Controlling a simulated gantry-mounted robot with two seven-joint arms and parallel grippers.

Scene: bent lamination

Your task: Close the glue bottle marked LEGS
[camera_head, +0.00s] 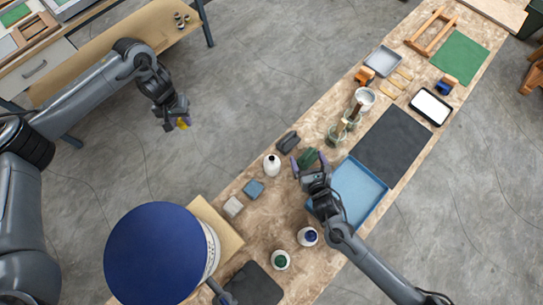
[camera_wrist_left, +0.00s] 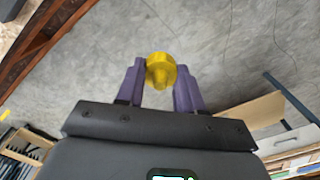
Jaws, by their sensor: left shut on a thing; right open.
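My left gripper (camera_head: 179,118) is shut on a small yellow cap (camera_head: 183,125), held over the floor left of the bench. In the left wrist view the yellow cap (camera_wrist_left: 160,72) sits between the purple fingertips. A white bottle (camera_head: 272,165) stands on the bench with a small dark spot at its top and no coloured cap. Two more white bottles stand near the front, one with a blue top (camera_head: 308,236) and one with a green top (camera_head: 280,260). No label is readable, so I cannot tell which is marked LEGS. My right gripper (camera_head: 309,163) is open around or above a dark green object (camera_head: 308,157).
A dark grey block (camera_head: 289,142), blue block (camera_head: 254,188) and pale block (camera_head: 233,207) lie near the white bottle. A blue tray (camera_head: 362,195) is beside my right arm. Glass jars (camera_head: 336,135) stand beyond. A large blue-topped drum (camera_head: 155,255) blocks the front left.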

